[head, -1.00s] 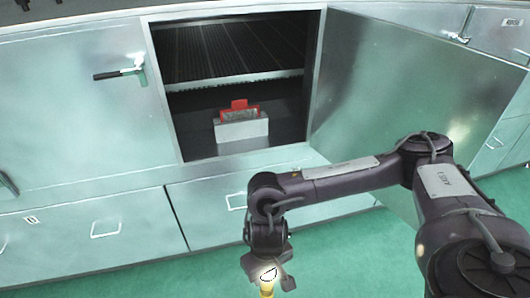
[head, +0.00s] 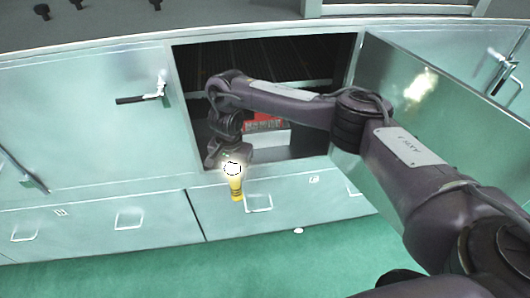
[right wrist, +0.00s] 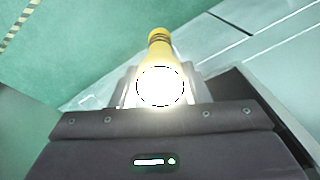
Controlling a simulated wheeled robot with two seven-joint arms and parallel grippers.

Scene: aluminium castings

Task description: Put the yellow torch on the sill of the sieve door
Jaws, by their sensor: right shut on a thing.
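The yellow torch (head: 237,189) is lit and hangs in my right gripper (head: 232,166), its bright lamp end at the jaws. It is just in front of the cabinet, near the lower left corner of the opening. In the right wrist view the torch (right wrist: 159,48) points away from the jaws, its lamp end glaring between them; the glare hides the fingertips (right wrist: 160,95). The sieve door (head: 420,120) stands open to the right. The sill (head: 300,164) is the pale lower edge of the opening; my gripper partly covers its left end. My left gripper is out of view.
Inside the dark opening, a red object (head: 262,124) sits on a pale block (head: 272,139), partly behind my right arm. A black-handled latch (head: 142,98) is on the left panel. Drawers (head: 130,220) with handles run below.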

